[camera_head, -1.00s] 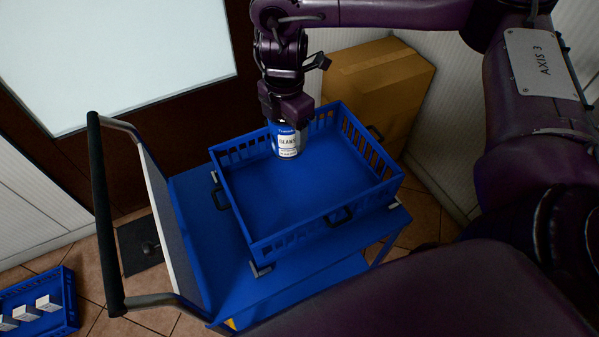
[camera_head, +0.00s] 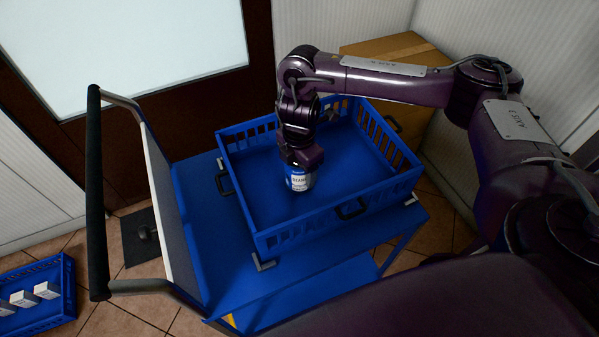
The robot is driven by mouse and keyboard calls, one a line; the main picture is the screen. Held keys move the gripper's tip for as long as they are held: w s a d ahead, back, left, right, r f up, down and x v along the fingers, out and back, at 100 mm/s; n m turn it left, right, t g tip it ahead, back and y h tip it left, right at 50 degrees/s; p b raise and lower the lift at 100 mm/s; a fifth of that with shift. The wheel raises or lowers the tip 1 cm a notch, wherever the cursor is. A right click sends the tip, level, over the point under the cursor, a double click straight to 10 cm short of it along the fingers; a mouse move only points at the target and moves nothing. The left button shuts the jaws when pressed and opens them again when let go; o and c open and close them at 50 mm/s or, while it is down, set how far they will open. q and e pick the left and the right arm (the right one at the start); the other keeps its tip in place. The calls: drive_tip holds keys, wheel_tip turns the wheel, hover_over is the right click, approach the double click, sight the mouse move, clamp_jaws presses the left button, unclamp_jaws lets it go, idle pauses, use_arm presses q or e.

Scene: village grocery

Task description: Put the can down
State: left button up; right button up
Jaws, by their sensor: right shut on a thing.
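A blue and white can (camera_head: 299,180) labelled like beans is upright in my right gripper (camera_head: 300,164), which is shut on its top. The can is inside the blue crate (camera_head: 315,230), left of its middle, low over the crate's floor. I cannot tell whether its base touches the floor. The crate floor around it is bare. The gripper's fingers are partly hidden by the wrist. My left gripper is not in view.
The crate stands on a blue cart (camera_head: 200,205) with a black handle (camera_head: 94,190) at left. A cardboard box (camera_head: 425,120) is behind. Another blue crate (camera_head: 68,290) with several white boxes lies on the floor at lower left.

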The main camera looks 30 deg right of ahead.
drive_tip(key=shift+w+f, duration=0.1)
drive_tip(key=shift+f, duration=0.5)
drive_tip(key=o, duration=1.3)
drive_tip(key=shift+f, duration=0.1)
wheel_tip(320, 180, up, 11)
drive_tip(key=p, duration=0.4)
drive_tip(key=shift+r, duration=0.65)
